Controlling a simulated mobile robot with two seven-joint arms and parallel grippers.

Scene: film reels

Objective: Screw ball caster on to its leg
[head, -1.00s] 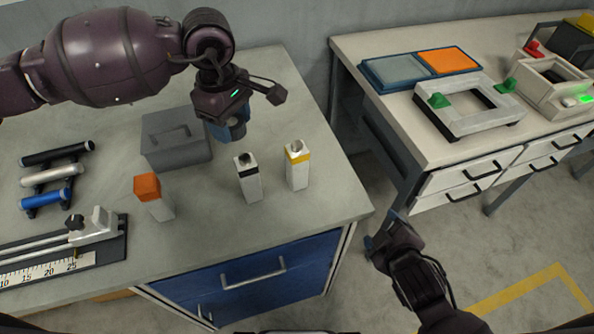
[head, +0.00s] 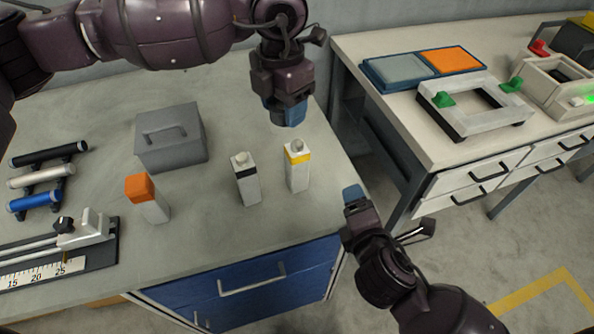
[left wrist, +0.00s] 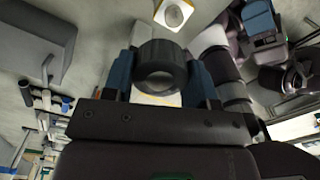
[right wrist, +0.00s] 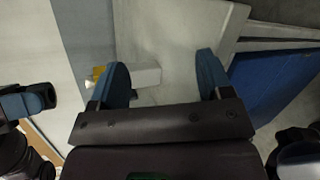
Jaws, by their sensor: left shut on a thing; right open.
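My left gripper (head: 287,112) is shut on a dark round ball caster (left wrist: 162,68), seen end-on between its blue fingers in the left wrist view. In the head view the caster is mostly hidden by the fingers. The gripper hangs above and behind a white leg with a yellow band (head: 297,168), apart from it. A white leg with a black band (head: 247,182) stands to its left. Both stand upright with round metal tops. My right gripper (head: 352,195) is open and empty beside the table's right edge; the yellow-banded leg (right wrist: 140,76) shows beyond its fingers.
An orange-topped white post (head: 147,198) stands further left. A grey handled box (head: 170,138), a rack of cylinders (head: 40,177) and a scaled slide (head: 60,255) occupy the left side. A second table (head: 400,120) with a tray and fixtures stands to the right, across a gap.

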